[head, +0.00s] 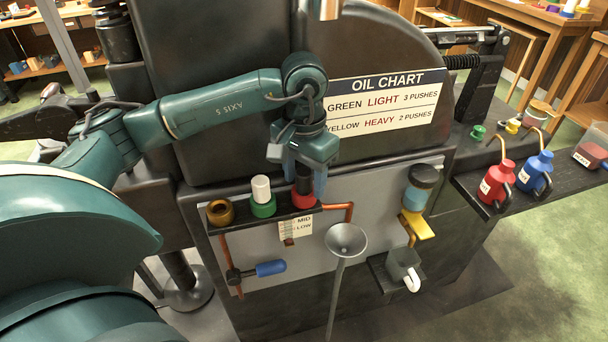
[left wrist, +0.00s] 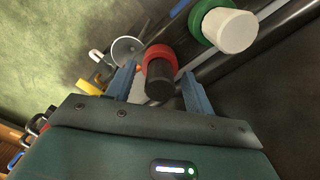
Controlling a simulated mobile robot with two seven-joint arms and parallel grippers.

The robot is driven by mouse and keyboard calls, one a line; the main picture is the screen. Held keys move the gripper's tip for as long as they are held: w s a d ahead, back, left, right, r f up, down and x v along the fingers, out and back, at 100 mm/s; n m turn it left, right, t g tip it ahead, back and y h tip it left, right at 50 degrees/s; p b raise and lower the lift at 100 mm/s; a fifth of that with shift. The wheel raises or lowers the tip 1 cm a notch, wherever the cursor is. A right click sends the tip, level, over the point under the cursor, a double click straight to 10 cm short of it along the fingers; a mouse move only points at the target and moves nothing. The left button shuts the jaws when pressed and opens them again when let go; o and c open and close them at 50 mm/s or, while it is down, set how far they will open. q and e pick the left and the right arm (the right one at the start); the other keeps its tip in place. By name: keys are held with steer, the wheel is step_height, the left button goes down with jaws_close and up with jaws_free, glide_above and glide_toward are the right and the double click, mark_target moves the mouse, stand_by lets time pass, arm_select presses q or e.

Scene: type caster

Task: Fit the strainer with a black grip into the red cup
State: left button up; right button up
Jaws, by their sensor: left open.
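The strainer with a black grip (head: 303,181) stands at the red cup (head: 303,201), the rightmost of three cups on the machine's ledge. In the left wrist view, the black grip (left wrist: 160,82) rises from the red cup (left wrist: 158,54); how deep the strainer sits inside is hidden. My left gripper (head: 306,188) points down over it. In the left wrist view its two blue fingers (left wrist: 158,80) are open on either side of the black grip, with gaps visible. My right gripper is out of view.
A green cup (head: 263,208) with a white grip (head: 261,188) stands left of the red cup, beside an open brass cup (head: 220,212). A grey funnel (head: 346,238) rises in front. The oil chart (head: 385,98) is behind. Red (head: 497,181) and blue (head: 535,170) oil cans stand right.

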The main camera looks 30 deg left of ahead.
mark_target(305, 172)
arm_select(q)
steer(key=shift+r+p, duration=0.55)
steer(key=shift+r, duration=0.35)
step_height(305, 172, up, 6)
steer(key=p, duration=0.3)
steer(key=shift+f, duration=0.1)
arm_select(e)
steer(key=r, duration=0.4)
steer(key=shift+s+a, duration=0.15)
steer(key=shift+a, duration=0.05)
